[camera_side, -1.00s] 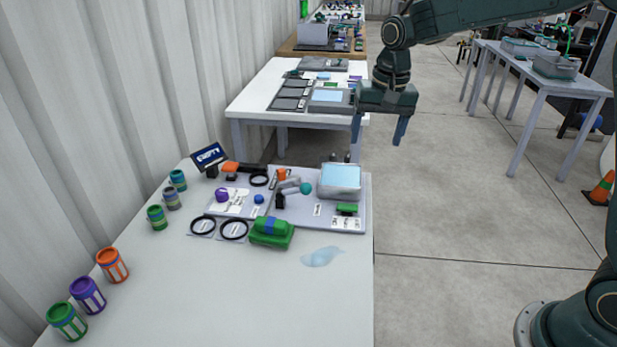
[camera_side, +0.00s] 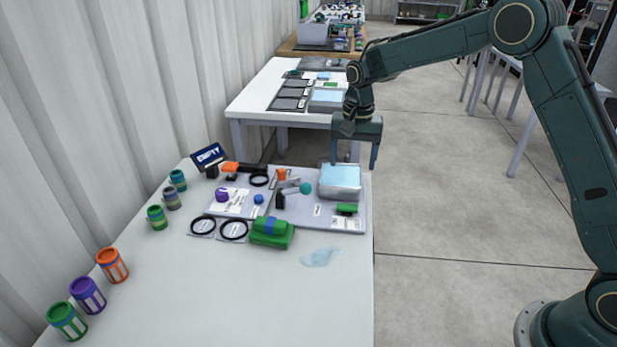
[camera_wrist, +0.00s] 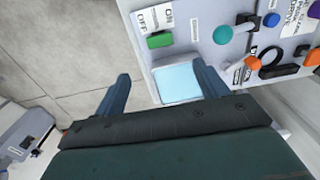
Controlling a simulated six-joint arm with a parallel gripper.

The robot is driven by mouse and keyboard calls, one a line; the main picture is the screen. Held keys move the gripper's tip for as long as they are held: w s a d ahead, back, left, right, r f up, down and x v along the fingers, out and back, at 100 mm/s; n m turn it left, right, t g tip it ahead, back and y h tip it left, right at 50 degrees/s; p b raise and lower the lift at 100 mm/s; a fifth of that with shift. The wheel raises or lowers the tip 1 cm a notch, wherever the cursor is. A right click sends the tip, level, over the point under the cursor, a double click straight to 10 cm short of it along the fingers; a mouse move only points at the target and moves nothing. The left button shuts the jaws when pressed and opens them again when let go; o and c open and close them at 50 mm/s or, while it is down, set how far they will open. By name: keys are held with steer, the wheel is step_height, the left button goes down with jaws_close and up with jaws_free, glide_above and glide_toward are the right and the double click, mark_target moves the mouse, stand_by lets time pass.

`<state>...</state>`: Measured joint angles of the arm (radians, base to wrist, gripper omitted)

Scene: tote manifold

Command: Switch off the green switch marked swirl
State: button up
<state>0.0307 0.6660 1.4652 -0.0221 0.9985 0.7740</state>
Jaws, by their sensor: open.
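The green switch (camera_side: 347,209) sits on the grey panel (camera_side: 357,185), in front of a light blue screen box (camera_side: 340,178). In the wrist view the green switch (camera_wrist: 159,40) lies beside printed ON and OFF labels; I cannot read a swirl mark. My gripper (camera_side: 353,166) is open and empty, above the panel's back right edge near the screen box. In the wrist view its two fingers (camera_wrist: 165,85) spread on either side of the blue screen (camera_wrist: 178,84), with the switch beyond them.
On the panel are an orange knob, a teal ball (camera_side: 306,188) and a grey lever. A green and blue block (camera_side: 271,231), black rings and several striped cans (camera_side: 112,265) stand on the white table. The table's front is mostly clear, with a pale blue patch (camera_side: 322,257).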

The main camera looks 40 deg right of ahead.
mark_target(348, 206)
step_height(348, 206, down, 13)
steer(key=shift+a+f, duration=0.1)
stand_by(0.6)
